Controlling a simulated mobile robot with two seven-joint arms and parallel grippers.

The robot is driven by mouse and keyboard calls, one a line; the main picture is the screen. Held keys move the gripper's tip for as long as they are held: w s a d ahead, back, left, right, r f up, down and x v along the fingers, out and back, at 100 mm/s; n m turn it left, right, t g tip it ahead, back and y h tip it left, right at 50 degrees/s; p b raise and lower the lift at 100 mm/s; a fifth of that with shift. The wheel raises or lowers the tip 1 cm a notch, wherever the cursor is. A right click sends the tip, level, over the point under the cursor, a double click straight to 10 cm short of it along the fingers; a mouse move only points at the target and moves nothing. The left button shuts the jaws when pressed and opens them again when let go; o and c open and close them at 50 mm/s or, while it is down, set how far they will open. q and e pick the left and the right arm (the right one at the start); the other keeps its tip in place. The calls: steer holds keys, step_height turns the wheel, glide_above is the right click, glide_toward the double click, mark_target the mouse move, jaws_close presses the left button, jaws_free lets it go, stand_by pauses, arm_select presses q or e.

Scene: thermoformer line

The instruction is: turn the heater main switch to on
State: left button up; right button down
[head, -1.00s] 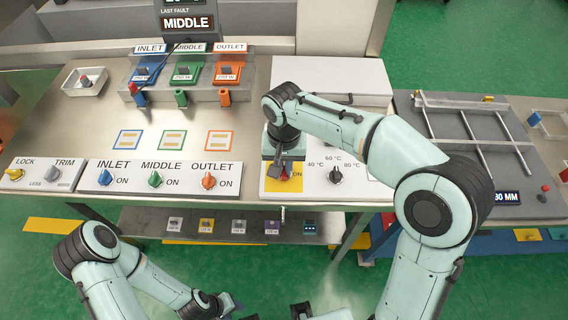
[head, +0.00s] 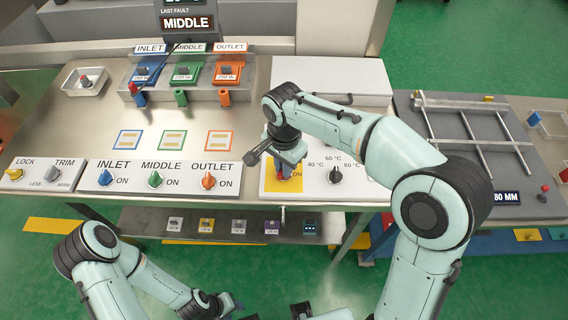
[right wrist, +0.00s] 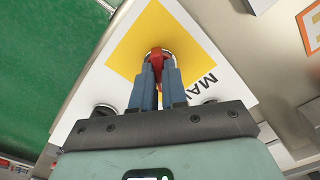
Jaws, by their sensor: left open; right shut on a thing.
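The heater main switch is a red knob (right wrist: 157,56) on a yellow square plate (right wrist: 135,50), its lettering partly covered in the right wrist view. In the head view the yellow plate (head: 269,187) is on the front panel, right of the OUTLET knob, and the red knob is mostly hidden by my gripper. My right gripper (right wrist: 159,75) is shut on the red knob, one blue finger on each side. It points down at the panel in the head view (head: 287,170). My left gripper (head: 228,303) is open and empty, low in front of the bench.
A dark temperature knob (head: 335,176) sits close to the right of the plate. The INLET (head: 105,177), MIDDLE (head: 155,179) and OUTLET (head: 208,181) knobs are to the left. A shelf (head: 190,240) with small modules runs below the bench.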

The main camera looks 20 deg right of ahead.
steer(key=m, duration=0.5)
steer(key=shift+m, duration=0.3)
arm_select(q)
steer(key=shift+s+f, duration=0.1)
arm_select(e)
steer(key=m, duration=0.4)
steer(key=shift+m, duration=0.4)
steer(key=c, duration=1.2)
jaws_free()
steer(key=shift+o, duration=0.2)
arm_select(q)
steer(key=w+r+p, duration=0.2)
steer(key=r, duration=0.1)
steer(key=shift+w, duration=0.15)
arm_select(e)
step_height(320, 180, up, 14)
steer(key=shift+f, duration=0.25)
steer(key=shift+f, duration=0.1)
